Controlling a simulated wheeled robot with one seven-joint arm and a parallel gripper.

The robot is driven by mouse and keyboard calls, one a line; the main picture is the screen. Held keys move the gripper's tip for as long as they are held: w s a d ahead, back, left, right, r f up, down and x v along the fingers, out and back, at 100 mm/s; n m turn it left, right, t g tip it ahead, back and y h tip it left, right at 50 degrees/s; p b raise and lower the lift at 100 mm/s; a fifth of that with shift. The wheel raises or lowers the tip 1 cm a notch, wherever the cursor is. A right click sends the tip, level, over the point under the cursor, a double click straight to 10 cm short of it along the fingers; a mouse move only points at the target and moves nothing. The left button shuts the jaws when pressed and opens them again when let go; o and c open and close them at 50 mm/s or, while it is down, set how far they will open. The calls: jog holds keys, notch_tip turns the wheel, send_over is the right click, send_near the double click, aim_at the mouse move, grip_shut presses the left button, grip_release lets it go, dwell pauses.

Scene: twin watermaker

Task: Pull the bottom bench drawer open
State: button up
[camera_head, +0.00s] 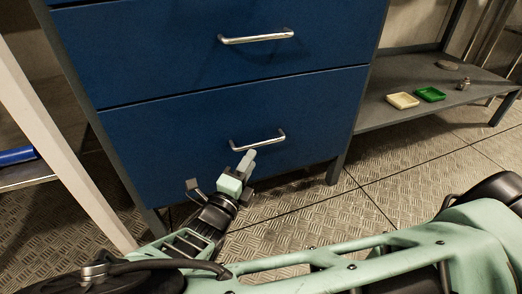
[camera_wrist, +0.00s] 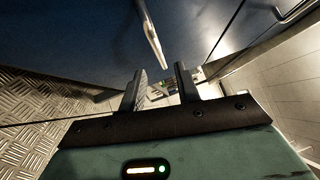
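The bottom bench drawer (camera_head: 160,140) has a blue front and appears shut below another blue drawer. Its silver bar handle (camera_head: 258,141) runs across the front and shows in the wrist view (camera_wrist: 149,30) as a slanted bar. My gripper (camera_head: 246,162) is just in front of and below the handle in the head view. In the wrist view, my gripper (camera_wrist: 160,70) has its two fingers apart with nothing held. The handle's lower end shows near the gap between the fingertips. I cannot tell whether it lies between them or beyond them.
The upper drawer (camera_head: 200,50) has its own silver handle (camera_head: 256,37). A grey shelf (camera_head: 390,113) to the right holds a cream tray (camera_head: 402,100), a green tray (camera_head: 430,94) and small parts. A pale post (camera_head: 62,150) stands left. Treadplate floor (camera_head: 300,215) lies open before the drawers.

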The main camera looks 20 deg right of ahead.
aim_at(261, 143)
jog(key=shift+b+x, duration=1.7)
jog(key=shift+x, duration=2.2)
jog(key=shift+c, duration=0.2)
grip_shut()
